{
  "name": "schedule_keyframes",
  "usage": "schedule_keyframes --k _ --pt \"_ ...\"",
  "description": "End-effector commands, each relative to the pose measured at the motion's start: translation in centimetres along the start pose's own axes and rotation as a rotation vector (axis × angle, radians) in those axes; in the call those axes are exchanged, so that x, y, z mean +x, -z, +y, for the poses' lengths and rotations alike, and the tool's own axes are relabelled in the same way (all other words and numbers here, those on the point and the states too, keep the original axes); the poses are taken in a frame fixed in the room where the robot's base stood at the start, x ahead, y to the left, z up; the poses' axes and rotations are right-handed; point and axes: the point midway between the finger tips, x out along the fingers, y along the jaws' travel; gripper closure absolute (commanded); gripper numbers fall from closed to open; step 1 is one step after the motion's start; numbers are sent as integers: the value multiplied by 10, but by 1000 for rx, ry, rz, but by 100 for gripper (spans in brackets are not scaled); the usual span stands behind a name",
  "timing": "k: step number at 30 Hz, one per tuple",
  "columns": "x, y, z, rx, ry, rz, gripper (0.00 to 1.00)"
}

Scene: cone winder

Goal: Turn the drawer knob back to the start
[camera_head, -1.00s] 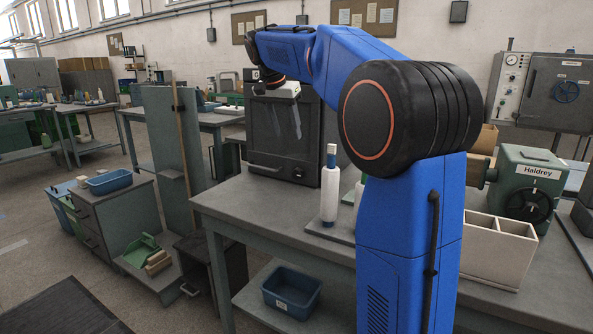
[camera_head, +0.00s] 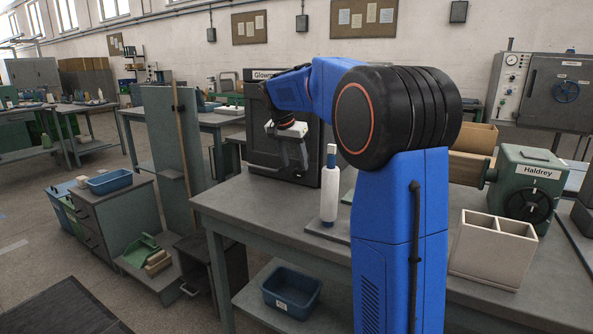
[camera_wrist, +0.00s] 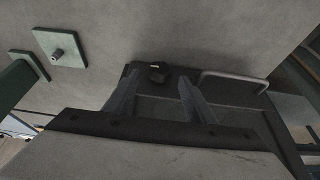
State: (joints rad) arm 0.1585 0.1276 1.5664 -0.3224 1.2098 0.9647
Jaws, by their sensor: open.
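The dark box-shaped unit (camera_head: 255,135) stands on the grey bench. Its lettered label is partly covered by my arm. In the wrist view a small black knob (camera_wrist: 158,72) sits on the unit's dark front. My gripper (camera_wrist: 160,84) is open, its two grey fingers apart, with the knob showing between and just beyond their tips. I cannot tell whether either finger touches it. In the head view my gripper (camera_head: 293,166) hangs fingers-down in front of the unit's lower front and mostly hides the knob there. The knob's turn angle is not clear.
A pale bar handle (camera_wrist: 235,78) runs right of the knob. A divided cream box (camera_head: 493,265) and green Haldrey machine (camera_head: 525,185) are right. The bench front (camera_head: 250,205) is clear.

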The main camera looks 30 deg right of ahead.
Motion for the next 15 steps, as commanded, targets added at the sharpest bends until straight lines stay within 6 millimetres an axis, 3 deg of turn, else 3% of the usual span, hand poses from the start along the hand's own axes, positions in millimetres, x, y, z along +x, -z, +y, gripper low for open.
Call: schedule_keyframes --k 6,15 --pt "29 0 0 0 0 0 50" --pt "41 0 0 0 0 0 50"
